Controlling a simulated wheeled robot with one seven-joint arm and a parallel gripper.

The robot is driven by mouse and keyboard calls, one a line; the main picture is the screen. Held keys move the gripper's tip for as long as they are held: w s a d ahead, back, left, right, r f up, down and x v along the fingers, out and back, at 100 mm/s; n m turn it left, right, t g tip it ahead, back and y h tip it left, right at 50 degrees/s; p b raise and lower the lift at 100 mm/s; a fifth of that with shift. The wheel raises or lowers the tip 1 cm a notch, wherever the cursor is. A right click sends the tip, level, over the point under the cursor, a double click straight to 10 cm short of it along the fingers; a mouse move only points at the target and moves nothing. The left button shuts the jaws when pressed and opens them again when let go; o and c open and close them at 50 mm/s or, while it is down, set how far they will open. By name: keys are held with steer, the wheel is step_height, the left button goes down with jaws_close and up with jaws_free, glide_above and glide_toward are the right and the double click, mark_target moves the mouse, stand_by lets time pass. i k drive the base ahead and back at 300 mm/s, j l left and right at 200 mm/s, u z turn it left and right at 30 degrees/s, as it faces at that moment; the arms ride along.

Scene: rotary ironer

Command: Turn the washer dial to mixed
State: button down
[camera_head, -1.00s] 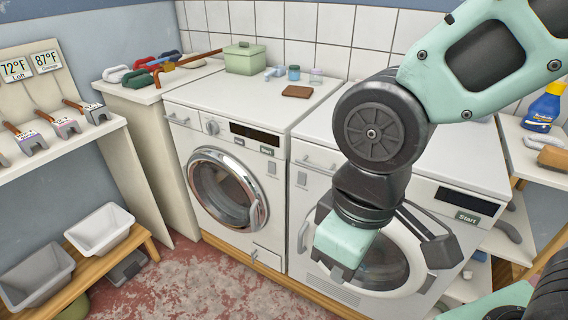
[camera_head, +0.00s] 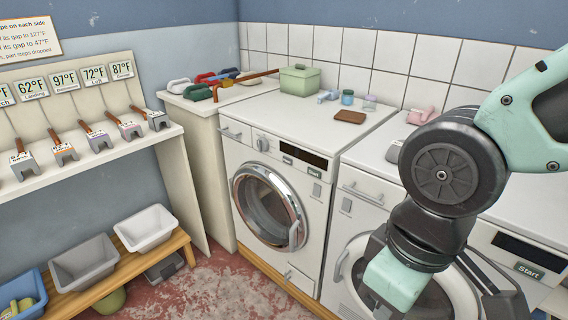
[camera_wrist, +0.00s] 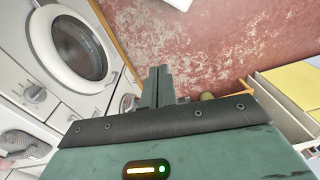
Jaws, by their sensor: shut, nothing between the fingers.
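The left machine (camera_head: 280,170) is white with a chrome-ringed round door. Its round dial (camera_head: 262,144) is on the upper front panel, left of a dark display. The dial's setting is too small to read. My gripper is shut and empty; its two fingers lie together in the wrist view (camera_wrist: 158,82). In the head view my arm is at the right, in front of the second machine (camera_head: 358,190), apart from the dial. My fingertips do not show clearly there. The wrist view shows a white-ringed round door (camera_wrist: 75,48) to the left of the fingers.
A green lidded box (camera_head: 300,80), a brown block (camera_head: 350,117) and small jars stand on the machine tops. A shelf (camera_head: 95,160) with tagged tools is at left, above a wooden bench (camera_head: 160,262) with bins. Red floor (camera_head: 215,290) lies open before the left machine.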

mark_target(263, 144)
steer(key=i+j, duration=0.25)
steer(key=j, duration=0.2)
steer(key=i+j+u, duration=0.1)
steer(key=i+j, duration=0.15)
steer(key=j, duration=0.2)
steer(key=i+j+u, duration=0.1)
steer(key=i+j, duration=0.2)
steer(key=j, duration=0.15)
steer(key=i+j, duration=0.3)
steer(key=j+u, duration=0.05)
steer(key=j, duration=0.05)
